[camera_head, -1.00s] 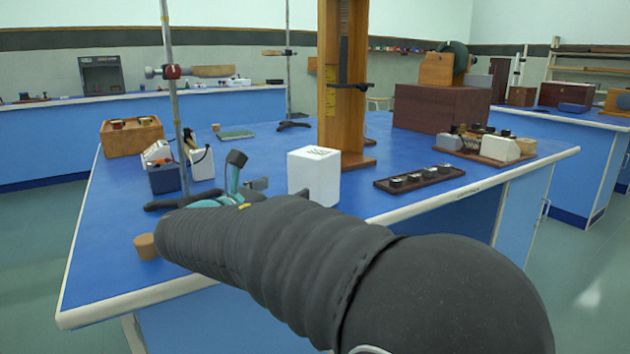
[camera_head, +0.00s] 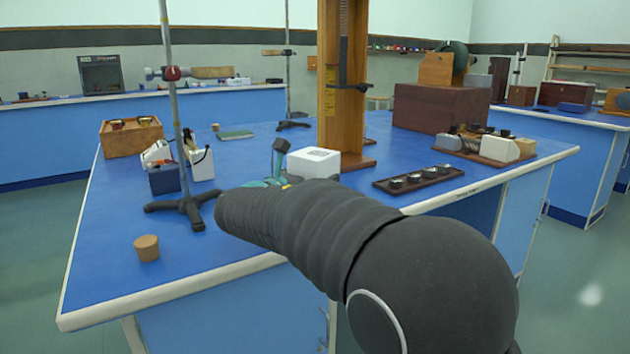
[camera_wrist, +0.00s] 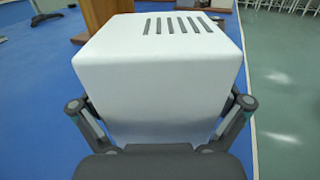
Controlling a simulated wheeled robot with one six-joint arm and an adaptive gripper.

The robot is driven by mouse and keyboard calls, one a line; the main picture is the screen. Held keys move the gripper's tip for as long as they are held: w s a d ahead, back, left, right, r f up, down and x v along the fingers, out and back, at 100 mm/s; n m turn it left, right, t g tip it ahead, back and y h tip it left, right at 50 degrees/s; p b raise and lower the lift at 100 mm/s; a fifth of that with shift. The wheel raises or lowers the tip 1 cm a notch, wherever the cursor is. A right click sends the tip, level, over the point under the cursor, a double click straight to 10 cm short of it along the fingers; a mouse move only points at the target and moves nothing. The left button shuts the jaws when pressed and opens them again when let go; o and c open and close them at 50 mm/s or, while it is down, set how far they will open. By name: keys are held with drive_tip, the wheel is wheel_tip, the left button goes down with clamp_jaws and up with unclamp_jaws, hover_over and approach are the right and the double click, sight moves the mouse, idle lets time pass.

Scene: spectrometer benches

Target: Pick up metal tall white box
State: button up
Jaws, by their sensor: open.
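The tall white box (camera_head: 314,161) stands upright on the blue bench near its front edge. In the head view my arm covers its lower part. In the wrist view the white box (camera_wrist: 158,75) fills the middle, with a row of dark slots on its top. My gripper (camera_wrist: 160,125) is open, with one finger at each side of the box's lower part. The fingertips are partly hidden by the box, and I cannot tell whether they touch it. In the head view only a teal and dark piece of my gripper shows beside the box.
A stand with a metal rod (camera_head: 178,120) and black foot is left of my arm. A wooden column (camera_head: 343,90) rises behind the box. A dark tray (camera_head: 419,180) with several round pieces lies to the right.

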drive_tip(key=shift+r, duration=0.1)
drive_tip(key=c, duration=1.5)
